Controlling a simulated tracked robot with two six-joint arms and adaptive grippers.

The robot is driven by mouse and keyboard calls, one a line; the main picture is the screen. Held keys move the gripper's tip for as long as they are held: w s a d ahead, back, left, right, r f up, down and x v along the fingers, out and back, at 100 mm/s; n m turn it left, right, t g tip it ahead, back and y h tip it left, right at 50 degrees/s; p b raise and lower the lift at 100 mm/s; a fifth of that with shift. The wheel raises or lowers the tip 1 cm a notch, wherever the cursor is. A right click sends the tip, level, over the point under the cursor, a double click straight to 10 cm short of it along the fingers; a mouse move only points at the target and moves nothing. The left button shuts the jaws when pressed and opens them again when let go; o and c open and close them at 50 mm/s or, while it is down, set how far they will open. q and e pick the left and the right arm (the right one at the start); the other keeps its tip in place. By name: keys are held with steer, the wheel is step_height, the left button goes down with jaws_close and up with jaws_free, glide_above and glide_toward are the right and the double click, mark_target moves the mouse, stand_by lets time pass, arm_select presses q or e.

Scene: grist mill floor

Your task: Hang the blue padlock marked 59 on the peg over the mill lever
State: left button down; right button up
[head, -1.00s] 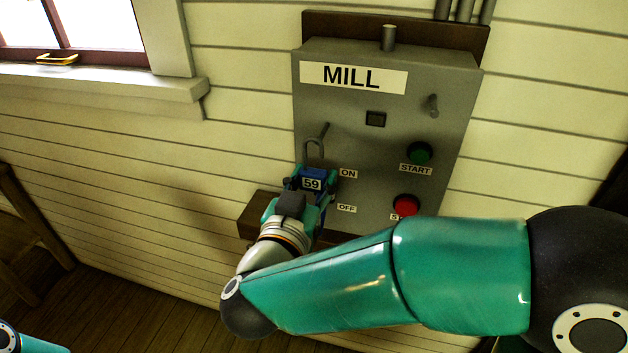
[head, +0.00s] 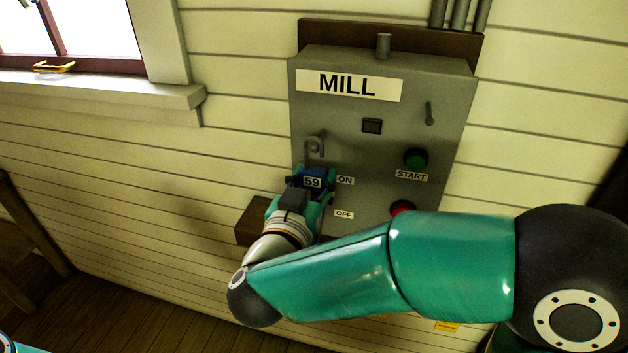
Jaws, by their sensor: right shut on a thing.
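The blue padlock marked 59 (head: 323,172) is upright in front of the left side of the grey mill panel (head: 385,185). My right gripper (head: 312,185) is shut on its body, with a finger on each side. The grey shackle points up, and its top is level with the peg (head: 317,147) on the panel. The peg's end shows within the shackle's outline. I cannot tell whether the shackle is around the peg or just in front of it. The lever beside the ON and OFF labels is hidden behind my gripper and padlock. My left gripper is out of view.
The panel also carries a green START button (head: 415,158), a partly hidden red button (head: 402,207) and a small toggle (head: 430,114). A wooden block (head: 250,222) juts out at lower left. A window sill (head: 110,97) with a brass-coloured handle is at upper left.

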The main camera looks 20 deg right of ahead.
steer(key=shift+x, duration=1.3)
steer(key=shift+f, duration=0.65)
stand_by(0.6)
steer(key=o, duration=1.2)
steer(key=shift+c, duration=0.2)
steer(key=shift+a, duration=0.1)
